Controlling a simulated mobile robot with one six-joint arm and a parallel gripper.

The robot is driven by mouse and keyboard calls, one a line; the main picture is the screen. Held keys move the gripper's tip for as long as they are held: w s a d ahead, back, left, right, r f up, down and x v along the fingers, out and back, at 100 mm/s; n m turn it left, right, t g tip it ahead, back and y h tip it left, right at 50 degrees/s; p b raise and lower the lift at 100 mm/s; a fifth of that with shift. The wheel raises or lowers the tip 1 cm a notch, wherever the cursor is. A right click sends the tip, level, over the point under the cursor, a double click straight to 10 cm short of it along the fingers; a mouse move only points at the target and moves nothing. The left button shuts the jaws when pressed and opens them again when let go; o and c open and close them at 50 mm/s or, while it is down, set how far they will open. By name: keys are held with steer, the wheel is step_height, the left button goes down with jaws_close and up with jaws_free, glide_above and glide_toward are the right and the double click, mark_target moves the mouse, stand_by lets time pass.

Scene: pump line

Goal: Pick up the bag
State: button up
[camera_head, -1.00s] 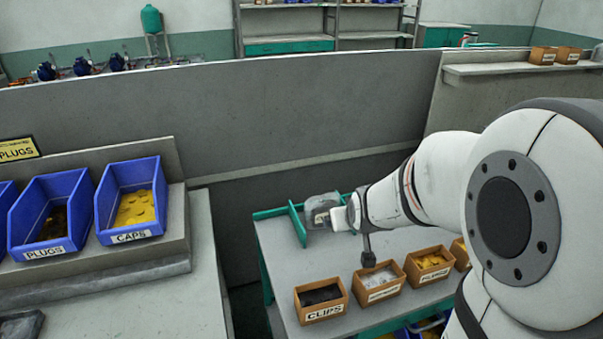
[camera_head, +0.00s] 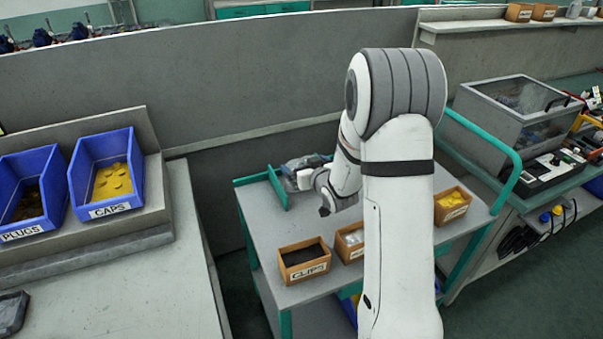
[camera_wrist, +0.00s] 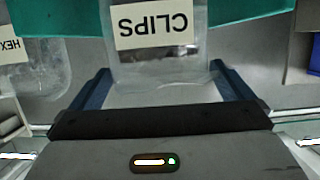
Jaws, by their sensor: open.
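A clear plastic bag with a white CLIPS label (camera_wrist: 160,28) lies between the fingers of my gripper (camera_wrist: 160,70) in the wrist view; the label reads upside down. The jaws are open, one dark blue finger on each side of the bag's near end. A second clear bag with a label starting HEX (camera_wrist: 40,65) lies to the left, outside the jaws. In the head view, my wrist is low at the cart's back left, by the teal divider (camera_head: 278,188). There the bags are small and partly hidden by my arm.
The grey cart (camera_head: 262,225) carries small bins, including CLIPS (camera_head: 304,261) and a yellow-filled one (camera_head: 452,205). A teal rail (camera_head: 490,145) edges its right side. Blue PLUGS (camera_head: 30,195) and CAPS (camera_head: 106,175) bins stand left. A grey wall (camera_head: 220,80) runs behind.

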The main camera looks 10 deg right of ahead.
steer(key=shift+p+x, duration=0.5)
steer(key=shift+x, duration=1.8)
steer(key=shift+f, duration=0.1)
steer(key=shift+c, duration=0.3)
steer(key=c, duration=0.6)
